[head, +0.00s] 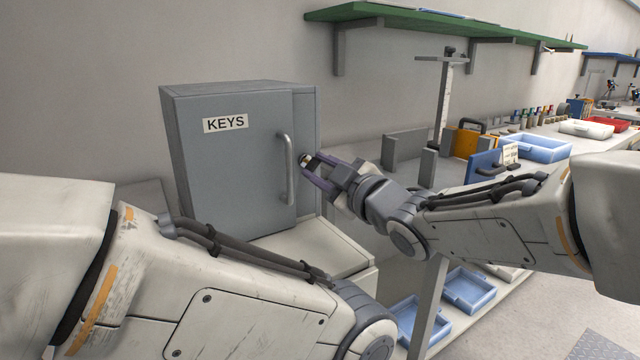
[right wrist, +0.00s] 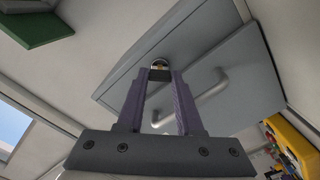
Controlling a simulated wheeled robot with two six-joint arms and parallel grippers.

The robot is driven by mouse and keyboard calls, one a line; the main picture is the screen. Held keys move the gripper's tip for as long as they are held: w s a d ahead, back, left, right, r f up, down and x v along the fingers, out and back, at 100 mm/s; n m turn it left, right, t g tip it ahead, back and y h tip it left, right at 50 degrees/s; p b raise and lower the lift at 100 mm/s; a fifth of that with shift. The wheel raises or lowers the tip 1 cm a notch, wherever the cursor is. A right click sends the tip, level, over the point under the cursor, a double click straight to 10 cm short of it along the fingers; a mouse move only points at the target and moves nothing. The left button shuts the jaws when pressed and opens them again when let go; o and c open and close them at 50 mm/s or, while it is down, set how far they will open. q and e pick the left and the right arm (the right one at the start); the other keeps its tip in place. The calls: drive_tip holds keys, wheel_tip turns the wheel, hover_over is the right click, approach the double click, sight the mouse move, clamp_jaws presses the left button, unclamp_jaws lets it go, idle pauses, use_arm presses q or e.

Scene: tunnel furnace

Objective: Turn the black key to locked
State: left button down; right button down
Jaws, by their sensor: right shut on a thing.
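A grey key cabinet (head: 235,165) marked "KEYS" stands against the wall, its door closed, with a vertical bar handle (head: 287,168) near the door's right edge. My right gripper (head: 309,170) is at the strip right of the handle. It is shut on the black key (right wrist: 160,74), which sits at a round metal lock (right wrist: 160,63) on the cabinet front. The fingers hide most of the key, and I cannot tell its turn angle exactly. My left arm crosses the lower left of the head view; its gripper is out of the picture.
The cabinet stands on a pale bench (head: 320,250). To the right are a metal stand (head: 445,95), a blue tray (head: 540,147) and an orange case (head: 466,142). A green shelf (head: 440,27) hangs above. Blue bins (head: 468,290) lie on a lower shelf.

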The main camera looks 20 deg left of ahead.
drive_tip(key=n+b, duration=0.4)
drive_tip(key=n, duration=0.1)
drive_tip(key=shift+f, duration=0.2)
drive_tip(key=shift+r+n+b, duration=0.15)
drive_tip(key=shift+n+b, duration=1.3)
drive_tip(key=shift+n, duration=0.55)
drive_tip(key=c, duration=0.6)
unclamp_jaws()
drive_tip(key=shift+o, duration=0.2)
drive_tip(key=shift+d, duration=0.1)
